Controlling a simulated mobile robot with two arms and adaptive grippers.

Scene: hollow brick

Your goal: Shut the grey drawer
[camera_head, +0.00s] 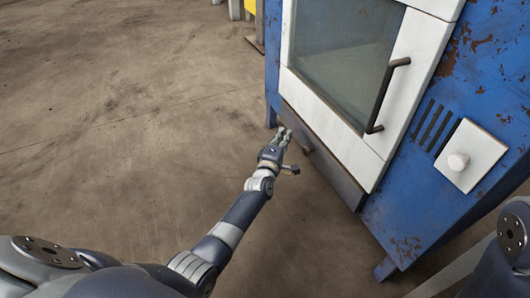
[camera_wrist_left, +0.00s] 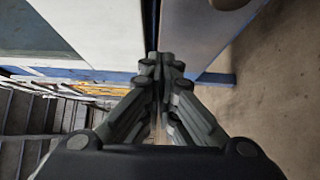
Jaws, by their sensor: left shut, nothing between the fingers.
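The grey drawer (camera_head: 335,172) is a low dark panel beneath the white oven door, at the bottom of the blue cabinet. Its small dark handle (camera_head: 304,143) shows near the far end. My left gripper (camera_head: 285,133) is shut and empty, beside the far part of the drawer front. In the left wrist view, the shut fingers (camera_wrist_left: 161,62) overlap a grey panel (camera_wrist_left: 190,30) that looks like the drawer front. Whether they touch it, and how far the drawer stands out, I cannot tell. My right gripper is out of view.
The blue rusty cabinet (camera_head: 480,75) holds a white-framed glass door with a dark bar handle (camera_head: 386,95) above the drawer. A white plate with a knob (camera_head: 458,162) is at the right. Bare brown floor (camera_head: 120,120) lies open to the left.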

